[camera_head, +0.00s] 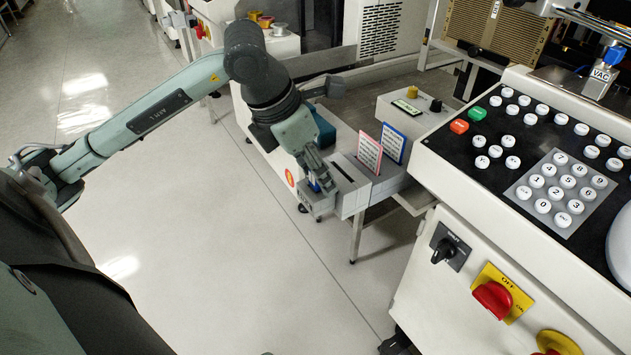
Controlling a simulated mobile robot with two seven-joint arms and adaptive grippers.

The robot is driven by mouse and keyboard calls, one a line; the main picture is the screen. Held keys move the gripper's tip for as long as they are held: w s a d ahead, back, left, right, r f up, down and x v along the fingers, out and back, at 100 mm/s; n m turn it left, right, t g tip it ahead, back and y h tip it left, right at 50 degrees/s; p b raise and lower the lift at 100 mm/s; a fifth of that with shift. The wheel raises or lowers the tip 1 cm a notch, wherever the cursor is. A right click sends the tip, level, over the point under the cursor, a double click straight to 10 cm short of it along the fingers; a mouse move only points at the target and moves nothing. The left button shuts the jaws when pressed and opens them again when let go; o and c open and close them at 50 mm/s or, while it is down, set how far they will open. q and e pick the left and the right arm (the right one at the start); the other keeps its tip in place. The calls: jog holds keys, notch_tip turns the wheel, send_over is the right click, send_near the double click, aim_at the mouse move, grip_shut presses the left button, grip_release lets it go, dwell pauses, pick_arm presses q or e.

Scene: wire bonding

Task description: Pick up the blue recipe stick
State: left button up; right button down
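The gripper points down at the front end of a grey slotted holder (345,207). I cannot tell whether the fingers are closed on the blue piece or only beside it. My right gripper is not in view.
A red-edged card (368,152) and a blue-edged card (393,143) stand upright in the holder, right of the gripper. A white control console (450,215) with keypad and red switch fills the right. Open floor (230,270) lies in front.

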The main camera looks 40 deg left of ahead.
pick_arm(q)
jog(key=c, duration=1)
jog(key=shift+r, duration=0.15)
